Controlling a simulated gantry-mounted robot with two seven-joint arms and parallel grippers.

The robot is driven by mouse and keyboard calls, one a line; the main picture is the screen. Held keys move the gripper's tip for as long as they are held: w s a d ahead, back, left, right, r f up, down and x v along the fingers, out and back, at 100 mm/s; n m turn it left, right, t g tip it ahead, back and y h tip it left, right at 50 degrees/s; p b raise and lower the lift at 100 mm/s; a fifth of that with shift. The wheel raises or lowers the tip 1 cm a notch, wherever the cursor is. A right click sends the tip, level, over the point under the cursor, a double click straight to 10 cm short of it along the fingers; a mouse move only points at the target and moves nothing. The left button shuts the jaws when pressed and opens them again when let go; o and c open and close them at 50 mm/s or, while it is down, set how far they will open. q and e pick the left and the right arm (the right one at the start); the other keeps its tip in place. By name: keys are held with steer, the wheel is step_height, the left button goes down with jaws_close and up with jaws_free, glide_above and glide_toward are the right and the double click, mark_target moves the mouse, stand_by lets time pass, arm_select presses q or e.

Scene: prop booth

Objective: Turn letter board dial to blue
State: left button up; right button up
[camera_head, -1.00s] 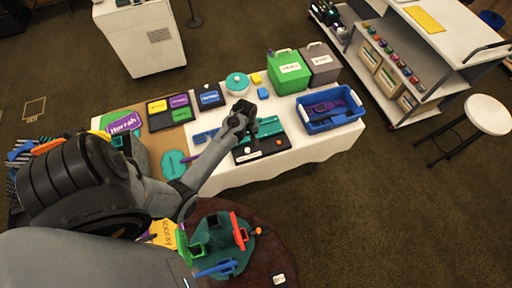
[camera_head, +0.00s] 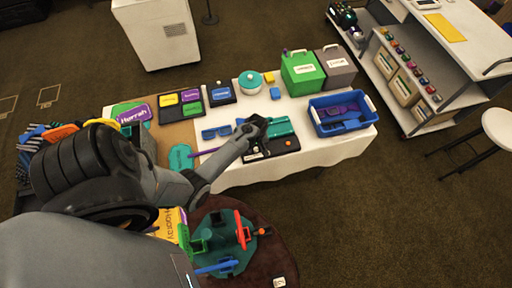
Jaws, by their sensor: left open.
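A black-based board with a teal upper part (camera_head: 281,127) lies near the front edge of the white table; I take it for the letter board. My right gripper is not in view.
A blue bin (camera_head: 372,103) stands right of the board, with green (camera_head: 302,75) and grey (camera_head: 338,68) boxes behind. Blue glasses (camera_head: 216,132) lie to the left. A teal pot (camera_head: 250,84) and small signs stand at the back. A round stand (camera_head: 222,240) with colourful props is in front.

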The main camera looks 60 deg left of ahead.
arm_select(q)
jaws_close()
stand_by(0.3)
